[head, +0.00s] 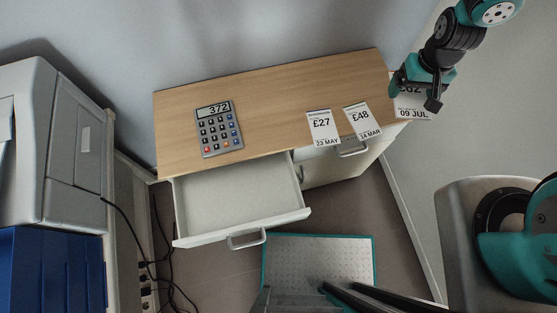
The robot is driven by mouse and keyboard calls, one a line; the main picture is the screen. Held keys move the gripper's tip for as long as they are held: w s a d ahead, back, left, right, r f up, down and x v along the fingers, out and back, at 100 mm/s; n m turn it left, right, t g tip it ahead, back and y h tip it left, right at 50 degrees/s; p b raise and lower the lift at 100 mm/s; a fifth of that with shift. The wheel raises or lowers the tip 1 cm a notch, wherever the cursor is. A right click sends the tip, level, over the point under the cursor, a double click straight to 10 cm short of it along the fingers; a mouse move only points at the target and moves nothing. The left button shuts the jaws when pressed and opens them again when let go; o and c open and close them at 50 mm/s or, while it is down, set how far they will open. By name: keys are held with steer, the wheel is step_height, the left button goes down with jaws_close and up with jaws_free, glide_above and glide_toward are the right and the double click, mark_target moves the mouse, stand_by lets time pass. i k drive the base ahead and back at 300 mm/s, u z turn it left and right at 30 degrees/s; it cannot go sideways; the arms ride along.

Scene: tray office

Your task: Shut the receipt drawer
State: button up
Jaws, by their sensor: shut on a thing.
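A white drawer (240,205) stands pulled out from the left half of the wooden desk, and its inside looks empty. Its grey handle (246,240) is on the front panel. No label shows on it, so I cannot tell by name that it is the receipt drawer. My gripper (418,96) is at the desk's right end, shut on a white receipt (413,112) marked 09 JUL. The gripper hides part of its price. Two more receipts, £27 (323,126) and £48 (362,121), lie at the desk's front edge.
A calculator (219,128) showing 372 lies on the desk (270,100). Another handle (352,149) shows below the receipts. A grey machine (40,140), a blue box (50,270) and dark cables (160,270) are at left. A teal-edged mat (320,258) lies before the desk.

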mark_target(231, 196)
steer(key=z, duration=0.4)
steer(key=k, duration=1.5)
steer(key=u, duration=0.95)
steer(key=i, duration=1)
steer(key=u, duration=0.05)
